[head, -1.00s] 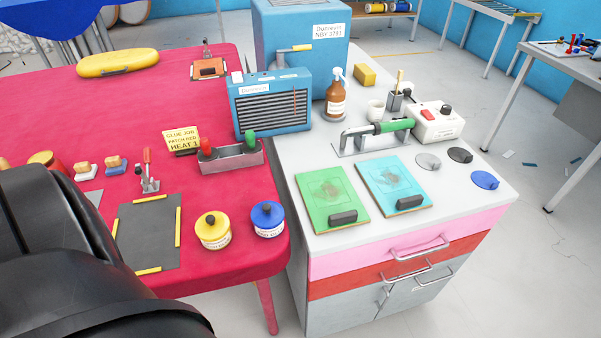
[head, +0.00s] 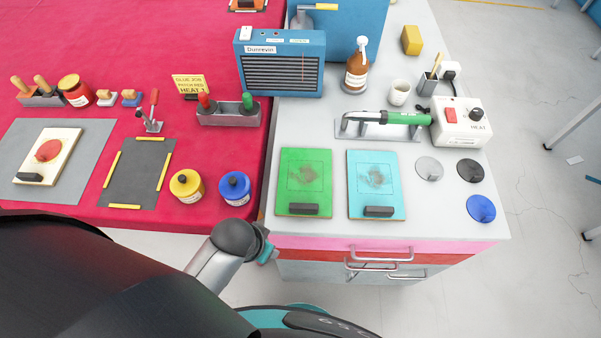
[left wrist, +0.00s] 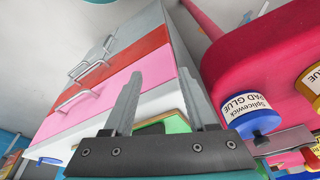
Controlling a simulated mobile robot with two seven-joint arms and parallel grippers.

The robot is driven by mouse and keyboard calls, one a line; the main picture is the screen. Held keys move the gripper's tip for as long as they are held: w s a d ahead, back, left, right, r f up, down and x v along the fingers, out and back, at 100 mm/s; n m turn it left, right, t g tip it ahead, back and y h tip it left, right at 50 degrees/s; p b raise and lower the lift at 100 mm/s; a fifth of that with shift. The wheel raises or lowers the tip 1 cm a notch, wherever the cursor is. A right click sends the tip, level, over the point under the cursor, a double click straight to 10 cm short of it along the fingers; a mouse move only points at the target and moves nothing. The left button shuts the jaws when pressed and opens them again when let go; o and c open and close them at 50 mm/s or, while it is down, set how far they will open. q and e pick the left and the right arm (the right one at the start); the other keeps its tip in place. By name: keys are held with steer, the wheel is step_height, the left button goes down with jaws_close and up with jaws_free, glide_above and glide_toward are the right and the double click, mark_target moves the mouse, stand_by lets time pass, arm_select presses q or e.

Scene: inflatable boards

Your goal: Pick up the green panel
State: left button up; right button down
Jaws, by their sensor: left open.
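The green panel (head: 304,170) lies flat on the white top of the cabinet, near its front left corner. It has a dashed square with a dark smudge and a black block handle (head: 297,210) at its front edge. In the left wrist view a strip of the green panel (left wrist: 176,123) shows behind the fingers; the rest is hidden. My left gripper (left wrist: 154,66) is open, with its two grey fingers apart and nothing visible between them. In the head view my left arm is in front of the red table, and its fingers cannot be made out. My right gripper is not in view.
A light blue panel (head: 376,170) lies just right of the green one. A heat tool (head: 385,118) on a stand is behind them. Round discs (head: 481,208) lie to the right. A blue glue pot (head: 234,188) stands on the red table (head: 225,145), left of the cabinet.

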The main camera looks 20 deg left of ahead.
arm_select(q)
step_height(320, 180, up, 14)
steer(key=w+f+m+p, duration=0.1)
steer(key=w+m+p, duration=0.1)
steer(key=p, duration=0.1)
steer(key=m+g+h, duration=0.2)
steer(key=m+h, duration=0.2)
steer(key=m, duration=0.7)
glide_above(303, 206)
steer(key=s+a, duration=0.1)
steer(key=a, duration=0.1)
step_height(303, 206, down, 6)
steer(key=shift+r, duration=0.1)
steer(key=shift+w+b+x, duration=0.15)
steer(key=shift+b+x, duration=0.15)
steer(key=shift+x, duration=1)
steer(key=shift+w+b+x, duration=0.15)
steer(key=shift+b+x, duration=0.15)
steer(key=shift+x, duration=0.95)
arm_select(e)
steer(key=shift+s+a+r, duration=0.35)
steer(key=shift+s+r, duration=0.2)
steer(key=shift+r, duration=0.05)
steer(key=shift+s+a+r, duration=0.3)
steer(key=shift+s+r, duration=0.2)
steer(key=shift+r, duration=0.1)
arm_select(q)
steer(key=shift+a, duration=0.1)
steer(key=shift+c, duration=0.4)
jaws_close()
